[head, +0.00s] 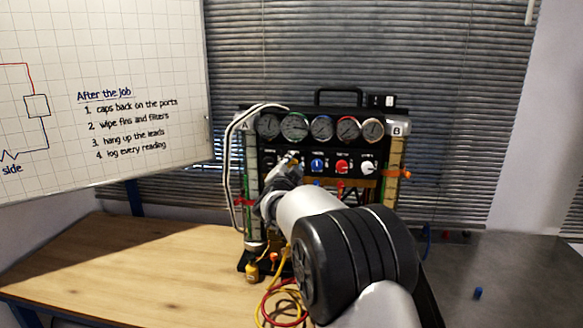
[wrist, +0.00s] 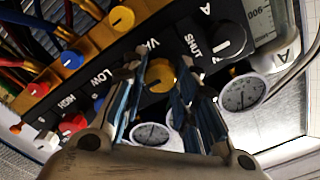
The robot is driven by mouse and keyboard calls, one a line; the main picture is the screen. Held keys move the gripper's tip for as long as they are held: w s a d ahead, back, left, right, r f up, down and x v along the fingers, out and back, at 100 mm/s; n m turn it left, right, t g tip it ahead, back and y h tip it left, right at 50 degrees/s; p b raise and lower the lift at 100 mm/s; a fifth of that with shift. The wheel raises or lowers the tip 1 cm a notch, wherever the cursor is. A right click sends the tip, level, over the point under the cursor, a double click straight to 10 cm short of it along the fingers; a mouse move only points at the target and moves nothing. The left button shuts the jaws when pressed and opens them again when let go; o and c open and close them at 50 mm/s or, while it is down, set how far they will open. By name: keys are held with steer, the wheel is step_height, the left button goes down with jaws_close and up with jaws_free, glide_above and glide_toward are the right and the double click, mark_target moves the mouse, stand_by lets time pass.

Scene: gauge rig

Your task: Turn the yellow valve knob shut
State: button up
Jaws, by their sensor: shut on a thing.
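The yellow valve knob (wrist: 160,74) sits on the black panel of the gauge rig, in the row of knobs, and shows in the wrist view between my fingers. My gripper (wrist: 158,70) is shut on this knob, with one finger on each side of it. In the head view my gripper (head: 290,170) is at the left part of the panel (head: 330,181), under the gauges, and largely hides the knob there. A black knob (wrist: 229,38) is beside the word SHUT in the wrist view.
Blue (head: 317,165), red (head: 342,167) and white (head: 367,168) knobs are to the right in the row. Several gauges (head: 321,127) sit above. Yellow and red hoses (head: 280,292) hang in front. The wooden bench (head: 130,265) is clear at left. A blue cap (head: 478,293) lies at right.

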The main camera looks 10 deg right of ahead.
steer(key=o, duration=1.1)
steer(key=shift+s, duration=0.1)
steer(key=v, duration=1.1)
steer(key=shift+s+a, duration=0.2)
steer(key=shift+s, duration=0.15)
steer(key=shift+r, duration=0.1)
steer(key=s+a+f+n+g+y, duration=0.1)
steer(key=s+n+g+y, duration=0.3)
steer(key=s, duration=0.6)
steer(key=s+a+n+g+y, duration=0.15)
steer(key=s+n+y, duration=0.3)
steer(key=s, duration=0.45)
steer(key=s+d+f+n+g+h, duration=0.1)
steer(key=s+d+f+g, duration=0.1)
steer(key=s, duration=0.7)
steer(key=s+d+f+n+g+h, duration=0.1)
steer(key=s+d+f+n+g, duration=0.1)
steer(key=s+f, duration=0.3)
steer(key=s+d+f+n+g+h, duration=0.1)
steer(key=s+d+f+g, duration=0.1)
steer(key=s, duration=1.1)
steer(key=shift+d+f+g, duration=0.2)
steer(key=shift+f+g, duration=0.35)
steer(key=shift+f, duration=0.7)
